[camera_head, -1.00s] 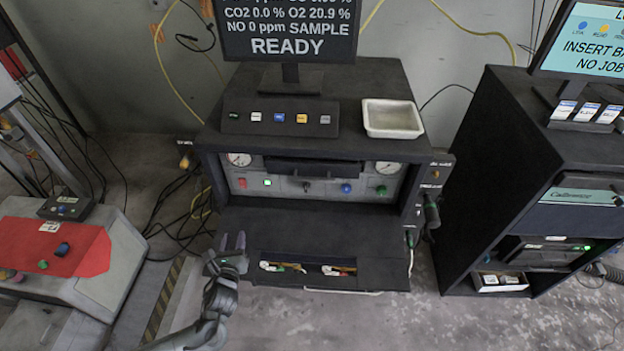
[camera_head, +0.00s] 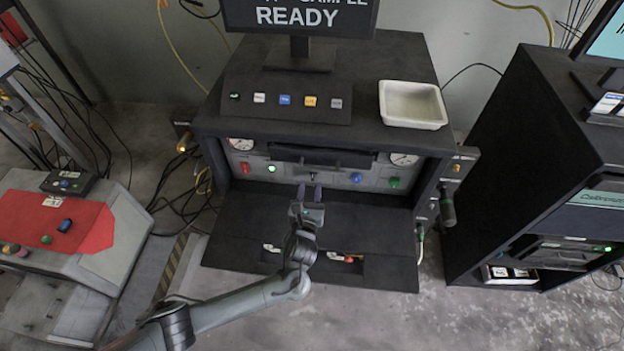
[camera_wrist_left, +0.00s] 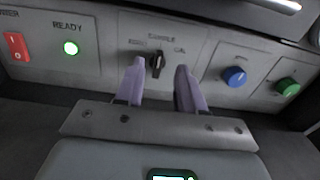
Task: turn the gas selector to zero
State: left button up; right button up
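The gas selector (camera_wrist_left: 158,62) is a small black knob on the grey front panel in the left wrist view. It points about upward, toward the label SAMPLE, with CAL at its right and a blurred label at its left. In the head view the selector (camera_head: 312,176) shows small just beyond my fingertips. My left gripper (camera_head: 308,190) is open in front of the panel. In the left wrist view its two purple fingers (camera_wrist_left: 160,72) stand apart with the knob between their tips; I cannot tell whether they touch it. My right gripper is not in view.
On the panel, a red switch (camera_wrist_left: 14,46) and a lit green READY light (camera_wrist_left: 71,48) are left of the selector; a blue button (camera_wrist_left: 234,76) and a green button (camera_wrist_left: 287,87) are right. A dark shelf (camera_head: 372,210) juts out below. A white tray (camera_head: 412,104) sits on top.

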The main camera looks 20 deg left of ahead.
aim_at(313, 174)
pick_arm(q)
jog(key=shift+b+x, duration=0.4)
jog(key=shift+x, duration=1.8)
jog(key=shift+c, duration=0.3)
grip_shut()
